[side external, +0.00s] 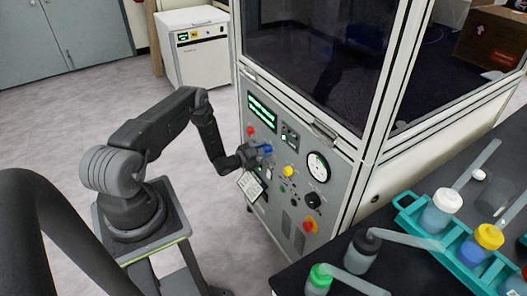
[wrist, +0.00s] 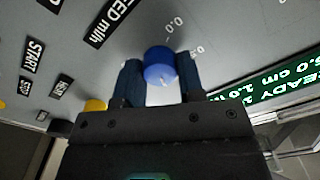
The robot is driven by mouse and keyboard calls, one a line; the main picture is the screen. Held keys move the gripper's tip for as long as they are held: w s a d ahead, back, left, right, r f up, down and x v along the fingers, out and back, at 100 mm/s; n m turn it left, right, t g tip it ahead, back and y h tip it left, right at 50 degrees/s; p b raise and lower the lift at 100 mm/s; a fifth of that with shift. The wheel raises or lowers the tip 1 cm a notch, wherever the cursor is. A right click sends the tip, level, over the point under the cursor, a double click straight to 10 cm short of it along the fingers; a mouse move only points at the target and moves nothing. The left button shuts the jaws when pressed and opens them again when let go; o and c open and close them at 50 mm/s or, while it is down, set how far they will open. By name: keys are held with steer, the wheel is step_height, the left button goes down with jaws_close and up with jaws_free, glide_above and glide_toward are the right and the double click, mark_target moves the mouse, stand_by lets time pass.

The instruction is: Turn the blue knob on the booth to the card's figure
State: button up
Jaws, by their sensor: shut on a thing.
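The blue knob (wrist: 160,66) sits on the booth's grey control panel (wrist: 90,75), with a light mark on its face and small scale figures beside it. My gripper (wrist: 160,78) has one dark finger on each side of the knob and is shut on it. In the side external view the knob (side external: 265,149) shows just past my gripper (side external: 258,153), at the panel's upper left part. A pale card (side external: 249,186) with dark print is on the panel below my gripper. Its figure is too small to read.
The panel also carries a green display (side external: 262,113), a red button (side external: 250,130), a yellow knob (side external: 288,171), a round gauge (side external: 318,167) and a black knob (side external: 312,200). A dark bench with a teal rack (side external: 408,205) and bottles stands at the right.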

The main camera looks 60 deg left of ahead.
steer(key=m, duration=0.3)
steer(key=shift+m, duration=2.2)
steer(key=o, duration=0.9)
steer(key=s, duration=1.4)
steer(key=shift+w, duration=0.1)
